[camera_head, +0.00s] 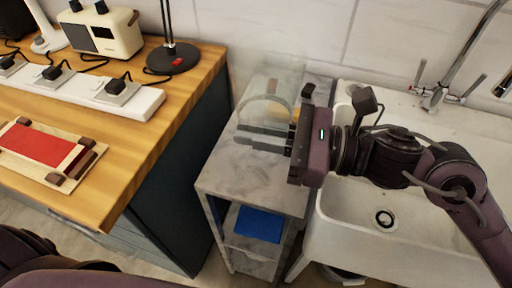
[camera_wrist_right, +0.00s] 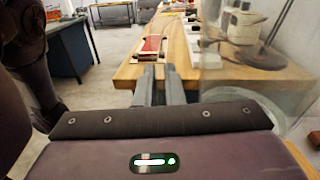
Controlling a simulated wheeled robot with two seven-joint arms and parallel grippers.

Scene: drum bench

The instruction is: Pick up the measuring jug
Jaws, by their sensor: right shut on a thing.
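The measuring jug (camera_head: 280,86) is clear and see-through, so its outline is faint in the head view. It is at the back of the narrow grey marble-topped stand (camera_head: 230,180). My right gripper (camera_head: 250,138) reaches in from the right, low over the stand top, with its fingers pointing left and shut on part of the jug. In the right wrist view the fingers (camera_wrist_right: 160,86) are close together, and the clear jug (camera_wrist_right: 252,82) fills the right side. I cannot tell whether the jug touches the stand. My left gripper is not in view.
A white sink (camera_head: 420,235) with a tap (camera_head: 433,98) is to the right, under my right arm. A wooden bench (camera_head: 120,165) at left holds a power strip (camera_head: 90,90), a radio (camera_head: 102,30) and a red-topped board (camera_head: 42,145). A tiled wall stands behind.

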